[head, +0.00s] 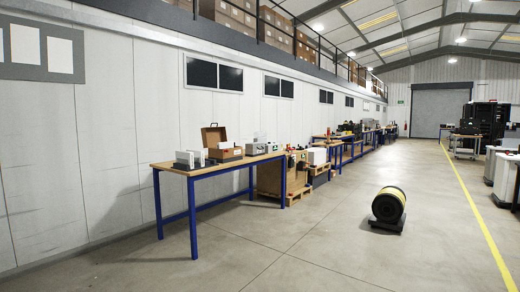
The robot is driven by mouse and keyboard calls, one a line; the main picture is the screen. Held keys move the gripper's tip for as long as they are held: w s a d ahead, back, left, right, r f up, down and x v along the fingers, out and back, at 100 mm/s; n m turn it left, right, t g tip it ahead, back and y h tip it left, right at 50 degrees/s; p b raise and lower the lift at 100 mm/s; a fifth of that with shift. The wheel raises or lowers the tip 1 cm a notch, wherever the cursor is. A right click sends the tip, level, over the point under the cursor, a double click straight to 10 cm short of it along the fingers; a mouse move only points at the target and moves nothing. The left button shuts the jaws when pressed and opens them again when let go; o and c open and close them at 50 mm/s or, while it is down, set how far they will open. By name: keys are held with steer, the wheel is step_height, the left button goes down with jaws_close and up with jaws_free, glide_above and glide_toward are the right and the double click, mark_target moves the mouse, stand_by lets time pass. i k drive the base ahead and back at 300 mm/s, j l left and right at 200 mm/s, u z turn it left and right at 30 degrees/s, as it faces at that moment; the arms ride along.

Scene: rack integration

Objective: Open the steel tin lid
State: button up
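A workbench with a wooden top and blue legs (212,174) stands along the left wall. A brown box (226,154) with a raised brown lid (213,136) sits on it. A small grey box (256,149) sits near the bench's far right end; I cannot tell whether it is the steel tin or whether it has a lid. Upright white and grey plates (190,158) stand left of the brown box. Everything on the bench is small and distant. My gripper is not in view.
A black and yellow drum (388,205) lies on a dark base on the floor at right. Wooden crates (283,180) on pallets stand beyond the bench. More benches (345,140) line the wall. The concrete floor in front is clear. A yellow line (470,215) runs along the right.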

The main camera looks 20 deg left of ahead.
mark_target(254, 146)
steer(key=i+j+u, duration=0.25)
steer(key=i, duration=0.15)
steer(key=i+j+u, duration=0.1)
steer(key=i+u, duration=0.5)
steer(key=i, duration=2.65)
steer(key=i+j, duration=0.1)
steer(key=i, duration=0.9)
steer(key=i+z, duration=0.1)
steer(key=i, duration=0.95)
steer(key=i+j, duration=0.15)
steer(key=i, duration=0.9)
steer(key=i+j, duration=0.15)
steer(key=i, duration=0.9)
